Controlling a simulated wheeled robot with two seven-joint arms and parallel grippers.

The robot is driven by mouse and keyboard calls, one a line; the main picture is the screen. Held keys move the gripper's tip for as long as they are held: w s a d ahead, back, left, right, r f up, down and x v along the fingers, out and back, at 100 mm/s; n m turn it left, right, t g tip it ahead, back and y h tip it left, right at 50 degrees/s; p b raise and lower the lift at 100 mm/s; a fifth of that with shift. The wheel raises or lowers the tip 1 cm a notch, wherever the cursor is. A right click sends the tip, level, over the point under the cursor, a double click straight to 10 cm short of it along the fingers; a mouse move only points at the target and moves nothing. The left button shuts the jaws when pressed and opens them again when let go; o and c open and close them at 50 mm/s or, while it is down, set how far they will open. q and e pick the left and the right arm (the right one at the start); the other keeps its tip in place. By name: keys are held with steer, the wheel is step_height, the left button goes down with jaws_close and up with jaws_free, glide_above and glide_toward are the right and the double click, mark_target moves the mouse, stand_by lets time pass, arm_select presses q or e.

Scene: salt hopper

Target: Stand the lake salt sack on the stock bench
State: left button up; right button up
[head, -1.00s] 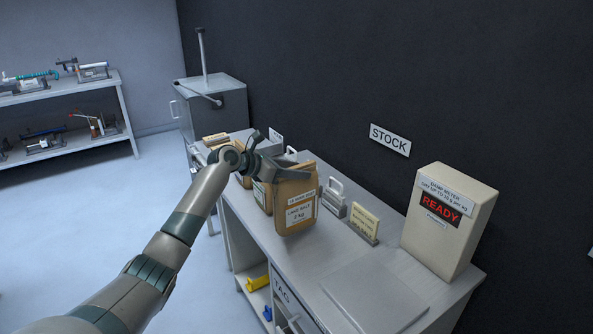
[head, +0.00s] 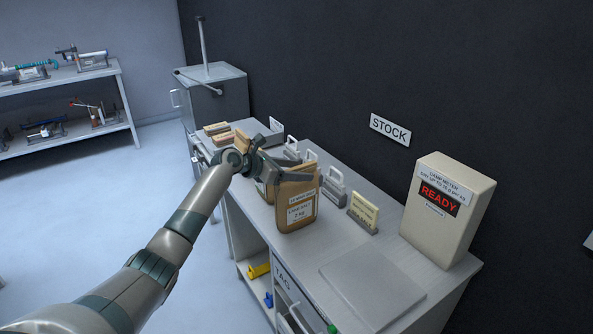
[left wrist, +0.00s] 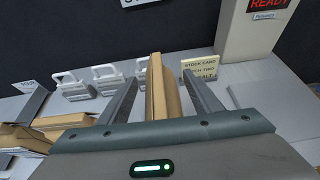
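The lake salt sack (head: 298,208) is a brown paper sack with a white label. It stands upright on the grey stock bench (head: 330,243), near its front edge. My left gripper (head: 297,177) is at the sack's top. In the left wrist view the sack's folded top (left wrist: 158,88) sits between the two fingers (left wrist: 160,95), with a gap visible on each side, so the gripper looks open around it. The sack's base is hidden in the wrist view. My right gripper is not in view.
A damp meter (head: 448,210) reading READY stands at the bench's right end. A flat plate (head: 372,287) lies on the front right.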

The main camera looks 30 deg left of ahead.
arm_select(q)
steer(key=shift+a, duration=0.15)
steer(key=shift+s+a, duration=0.15)
steer(key=shift+s, duration=0.1)
steer(key=b+v, duration=0.2)
steer(key=v, duration=0.9)
steer(key=shift+r, duration=0.2)
steer(key=shift+s, duration=0.1)
